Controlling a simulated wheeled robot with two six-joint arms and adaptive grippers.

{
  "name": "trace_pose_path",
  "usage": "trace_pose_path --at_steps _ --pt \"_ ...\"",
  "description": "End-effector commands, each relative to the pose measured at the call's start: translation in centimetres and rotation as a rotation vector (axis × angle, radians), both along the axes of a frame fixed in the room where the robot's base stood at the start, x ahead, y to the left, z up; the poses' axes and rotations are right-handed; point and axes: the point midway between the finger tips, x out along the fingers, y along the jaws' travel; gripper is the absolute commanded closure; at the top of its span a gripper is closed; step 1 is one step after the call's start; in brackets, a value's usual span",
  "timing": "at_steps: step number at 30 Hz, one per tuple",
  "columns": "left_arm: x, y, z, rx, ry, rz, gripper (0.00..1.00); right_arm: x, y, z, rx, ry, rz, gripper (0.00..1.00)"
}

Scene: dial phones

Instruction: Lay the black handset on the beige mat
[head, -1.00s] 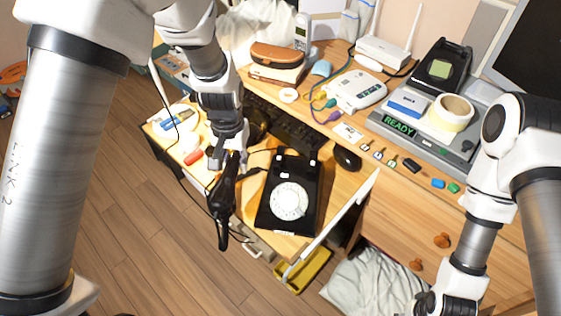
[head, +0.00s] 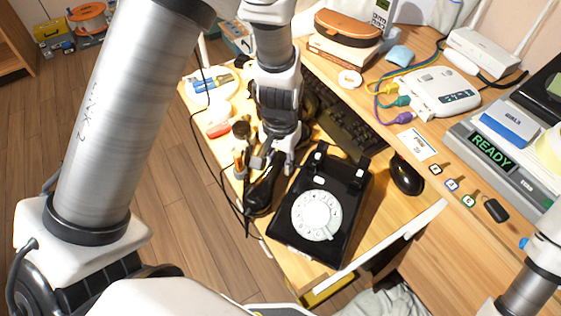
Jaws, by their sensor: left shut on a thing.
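The black handset (head: 261,194) is held by my left gripper (head: 273,161), which is shut on it. The handset is just left of the black dial phone (head: 318,208), over the left edge of the pulled-out wooden tray (head: 285,259). I cannot tell whether it touches the tray. The phone has a white dial and an empty cradle at its top. A black cord hangs near the handset. I cannot pick out the beige mat in this view. My right gripper is outside the picture; only part of its arm shows at the lower right.
A black keyboard (head: 345,118) lies behind the phone, and a black mouse (head: 406,174) is to its right. Keys and a scale (head: 494,160) are on the desk at right.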

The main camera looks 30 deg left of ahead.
Motion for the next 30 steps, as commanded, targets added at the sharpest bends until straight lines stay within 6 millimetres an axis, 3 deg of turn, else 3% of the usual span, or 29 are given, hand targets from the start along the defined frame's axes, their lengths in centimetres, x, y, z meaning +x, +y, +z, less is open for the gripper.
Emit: trace_pose_path --at_steps 9,10,11,12,23,30 --pt "0.1 0.0 -0.3 0.0 -0.001 0.0 1.0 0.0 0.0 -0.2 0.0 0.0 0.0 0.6" --pt "0.0 0.0 -0.2 0.0 -0.001 0.0 0.57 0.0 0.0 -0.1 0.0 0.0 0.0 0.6" --pt "0.0 0.0 -0.2 0.0 -0.001 0.0 0.47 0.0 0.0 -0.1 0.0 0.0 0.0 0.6" --pt "0.0 0.0 -0.2 0.0 -0.001 0.0 0.43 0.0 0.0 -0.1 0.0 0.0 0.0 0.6" --pt "0.1 0.0 0.6 0.0 -0.003 0.0 0.43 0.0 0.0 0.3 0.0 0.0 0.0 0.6" --pt "0.2 0.0 6.2 0.0 -0.006 -0.001 0.43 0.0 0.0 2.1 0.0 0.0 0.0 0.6"
